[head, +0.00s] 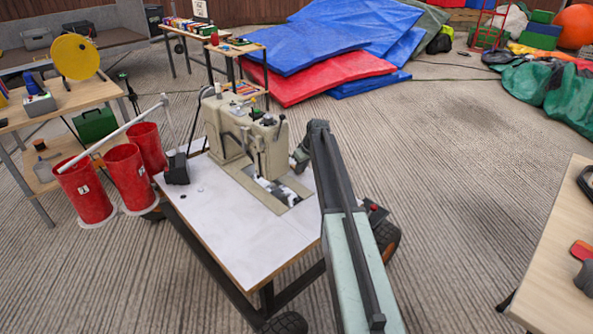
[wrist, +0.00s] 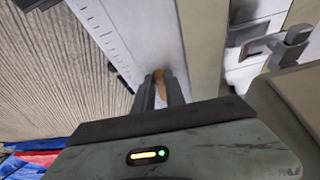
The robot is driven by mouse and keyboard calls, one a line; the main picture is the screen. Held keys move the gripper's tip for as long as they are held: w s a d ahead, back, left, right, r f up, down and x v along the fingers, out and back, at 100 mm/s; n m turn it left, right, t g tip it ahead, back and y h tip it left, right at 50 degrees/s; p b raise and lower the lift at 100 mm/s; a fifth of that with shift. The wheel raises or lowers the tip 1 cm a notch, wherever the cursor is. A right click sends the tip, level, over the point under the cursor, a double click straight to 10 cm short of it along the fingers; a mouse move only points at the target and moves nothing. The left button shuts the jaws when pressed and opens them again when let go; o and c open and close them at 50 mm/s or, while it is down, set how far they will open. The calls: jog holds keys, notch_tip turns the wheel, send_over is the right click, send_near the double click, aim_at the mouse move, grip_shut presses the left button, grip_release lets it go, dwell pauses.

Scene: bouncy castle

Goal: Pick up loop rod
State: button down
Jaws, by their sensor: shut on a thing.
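In the wrist view, my gripper (wrist: 158,84) has its two dark fingers closed on a small tan, wooden-looking piece, which I take to be the loop rod (wrist: 158,75). Only a short end of it shows between the fingertips; the rest is hidden. The fingers are close to the pale table edge strip, and I cannot tell whether the rod touches it. In the head view, my arm reaches to the right side of the beige sewing machine (head: 262,145), and the fingers and rod are hidden there.
The sewing machine stands on a white-topped table (head: 235,225). A wooden table (head: 555,255) stands at the right. Blue and red mats (head: 330,40) lie at the back. Open floor (head: 450,150) is on the right.

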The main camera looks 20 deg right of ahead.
notch_tip(320, 180, up, 10)
jog(key=p, duration=1)
jog(key=shift+r, duration=0.2)
